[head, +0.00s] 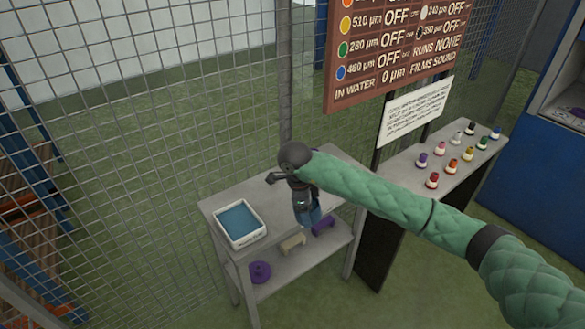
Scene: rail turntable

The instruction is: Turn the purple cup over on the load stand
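A small purple cup-like piece (422,160) stands in the left row on the grey shelf at the right; its rim is too small to make out. I cannot tell for sure that it is the purple cup, or which surface is the load stand. My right gripper (308,217) points down over the right part of the grey two-level stand (270,194), well left of that piece. Its blue ends show, but whether they are apart or hold something is unclear. My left gripper is out of view.
A white tray of blue liquid (239,222) sits on the stand's left top. Several coloured pieces crowd the right shelf (402,189). Wire mesh (200,110) stands behind.

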